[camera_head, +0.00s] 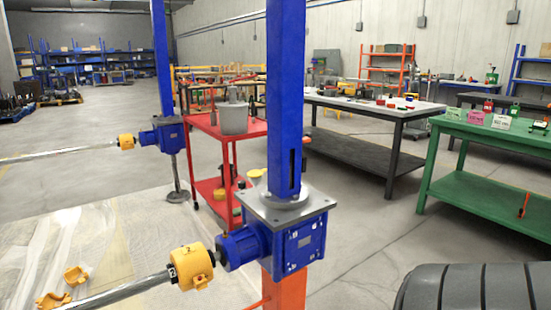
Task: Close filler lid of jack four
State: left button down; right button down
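A blue screw jack (305,243) stands close by, with a grey top plate (285,205) and a tall blue column (287,90) rising from it. A second blue screw jack (169,134) stands farther back on the left. I cannot read a number on either, so I cannot tell which is jack four. No filler lid can be made out clearly on either jack. Neither of my grippers is in view.
Yellow couplings (192,266) and steel shafts (118,292) run left from the jacks. A red cart (213,129) carries a grey bucket (233,118). A green bench (490,135) stands right. A black ribbed object (470,290) fills the lower right corner. Concrete floor lies open between.

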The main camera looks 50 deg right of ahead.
aim_at(256, 173)
jog(key=i+l, duration=0.1)
jog(key=l, duration=2.15)
jog(key=i+l+u, duration=0.15)
jog(key=l, duration=2.15)
jog(key=i+j, duration=0.1)
jog(key=j, duration=0.45)
jog(key=i, duration=0.05)
